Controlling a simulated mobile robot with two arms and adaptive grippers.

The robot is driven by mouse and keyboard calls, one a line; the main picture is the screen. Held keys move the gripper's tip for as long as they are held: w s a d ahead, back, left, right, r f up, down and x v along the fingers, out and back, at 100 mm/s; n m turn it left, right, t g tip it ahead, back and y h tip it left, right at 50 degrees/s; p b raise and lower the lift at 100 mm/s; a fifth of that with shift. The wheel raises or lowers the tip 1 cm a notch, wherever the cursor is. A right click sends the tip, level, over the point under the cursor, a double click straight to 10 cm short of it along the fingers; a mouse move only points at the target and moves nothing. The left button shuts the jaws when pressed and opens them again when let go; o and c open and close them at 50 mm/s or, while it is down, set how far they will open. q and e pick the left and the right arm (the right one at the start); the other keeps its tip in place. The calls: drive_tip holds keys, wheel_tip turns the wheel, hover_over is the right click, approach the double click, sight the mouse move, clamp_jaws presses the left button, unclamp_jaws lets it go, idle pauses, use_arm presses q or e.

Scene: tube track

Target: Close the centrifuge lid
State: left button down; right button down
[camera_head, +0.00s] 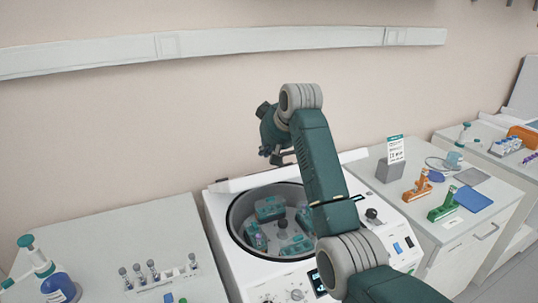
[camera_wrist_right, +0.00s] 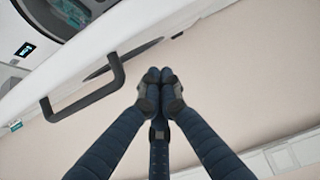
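The white centrifuge (camera_head: 217,220) stands in the middle of the head view with its round bowl uncovered. Its lid (camera_head: 236,184) is raised at the back and seen nearly edge-on. In the right wrist view a black bar handle (camera_wrist_right: 92,98) sits on a white panel, apparently the lid. My right gripper (camera_head: 275,158) is above the back of the centrifuge, by the lid. In the right wrist view its fingertips (camera_wrist_right: 159,76) are together with nothing visible between them, to the right of the handle and apparently apart from it. My left gripper is not in view.
The bowl holds several teal tube buckets (camera_head: 269,208). A left bench (camera_head: 110,235) carries tubes and a pipette. A right bench (camera_head: 480,235) carries an orange rack (camera_head: 417,187), a green rack (camera_head: 443,205) and a sign. The wall is close behind.

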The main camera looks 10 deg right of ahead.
drive_tip(key=shift+s+d+f+p, duration=0.15)
drive_tip(key=shift+s+f+p, duration=0.25)
drive_tip(key=shift+s+f, duration=0.25)
drive_tip(key=shift+s+d+f+p, duration=0.15)
drive_tip(key=shift+s+f+p, duration=0.2)
drive_tip(key=shift+s+f, duration=0.25)
drive_tip(key=shift+w+f, duration=0.15)
